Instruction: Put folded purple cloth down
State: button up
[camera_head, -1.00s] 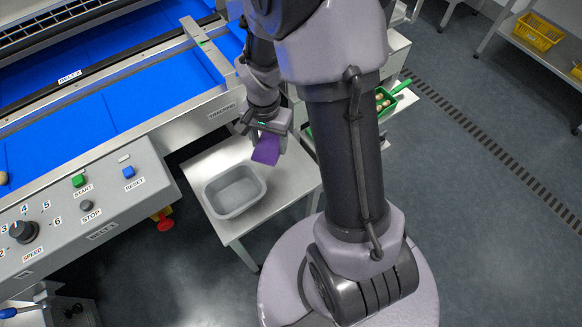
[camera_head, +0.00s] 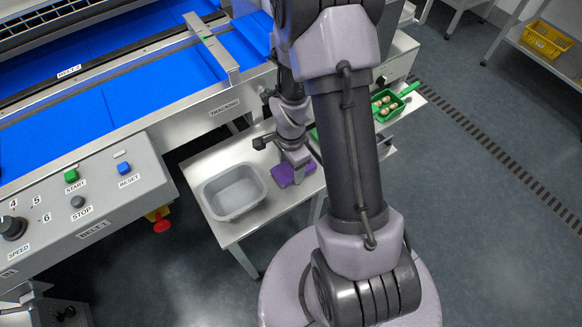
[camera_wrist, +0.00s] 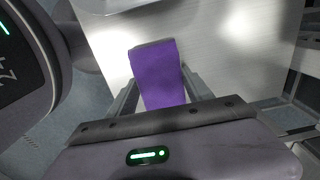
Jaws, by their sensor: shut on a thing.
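The folded purple cloth (camera_head: 284,175) is at the steel side table (camera_head: 262,213), just right of the grey tub. My gripper (camera_head: 298,176) is above it, pointing down, and is shut on it. In the wrist view the cloth (camera_wrist: 158,75) lies between the two fingers (camera_wrist: 162,92) and stretches out over the pale table top. Whether its underside rests on the table I cannot tell for sure; it looks at or very near the surface.
The grey tub (camera_head: 207,190) stands empty on the table, left of the cloth.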

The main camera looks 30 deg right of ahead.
jog(key=shift+f, duration=0.2)
jog(key=o, duration=1.3)
jog(key=shift+r, duration=0.1)
